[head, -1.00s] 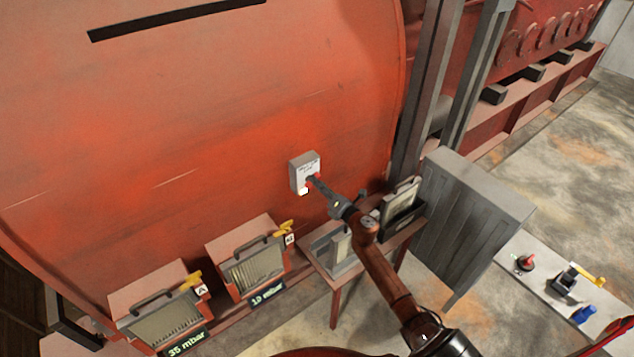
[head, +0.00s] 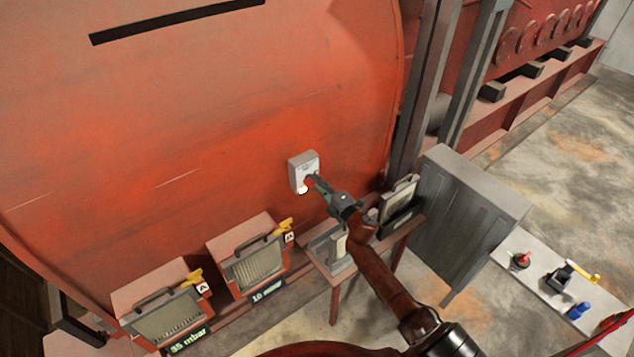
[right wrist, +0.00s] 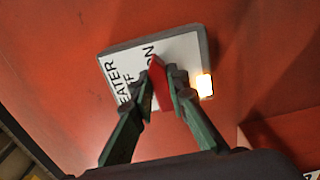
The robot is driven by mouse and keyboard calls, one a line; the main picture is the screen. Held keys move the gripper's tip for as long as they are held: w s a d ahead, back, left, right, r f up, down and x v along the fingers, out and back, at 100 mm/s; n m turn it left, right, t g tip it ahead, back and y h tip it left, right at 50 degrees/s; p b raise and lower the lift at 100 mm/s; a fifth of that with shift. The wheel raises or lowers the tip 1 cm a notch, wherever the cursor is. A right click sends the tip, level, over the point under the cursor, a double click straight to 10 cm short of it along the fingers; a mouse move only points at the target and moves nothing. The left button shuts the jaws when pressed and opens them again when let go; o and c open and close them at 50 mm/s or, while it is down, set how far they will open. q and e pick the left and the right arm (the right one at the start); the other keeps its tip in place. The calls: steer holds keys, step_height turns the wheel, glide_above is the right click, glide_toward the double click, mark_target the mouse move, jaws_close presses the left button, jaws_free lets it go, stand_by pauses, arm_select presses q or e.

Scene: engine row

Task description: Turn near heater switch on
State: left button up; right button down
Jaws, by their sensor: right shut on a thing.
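The heater switch box (head: 303,164) is a small grey box with a white face on the big red engine wall. My right gripper (head: 313,181) is at the lower part of the box. In the right wrist view my right gripper (right wrist: 160,88) is shut on the red switch handle (right wrist: 158,84), with a finger on each side. A lamp (right wrist: 204,86) at the box's edge glows bright. My left gripper is not in view.
Below the wall stand two red heater units with "35 mbar" (head: 189,342) and "10 mbar" (head: 268,292) signs and yellow valves. A small table (head: 334,290) and a grey cabinet (head: 470,220) stand to the right. A pale bench (head: 540,283) holds small parts.

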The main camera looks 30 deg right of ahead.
stand_by(0.5)
steer(key=c, duration=1.9)
jaws_free()
steer(key=shift+s, duration=0.15)
steer(key=s, duration=0.8)
steer(key=s+d, duration=0.1)
steer(key=s, duration=0.2)
steer(key=shift+s, duration=0.4)
steer(key=shift+f+m, duration=0.1)
steer(key=shift+m, duration=0.2)
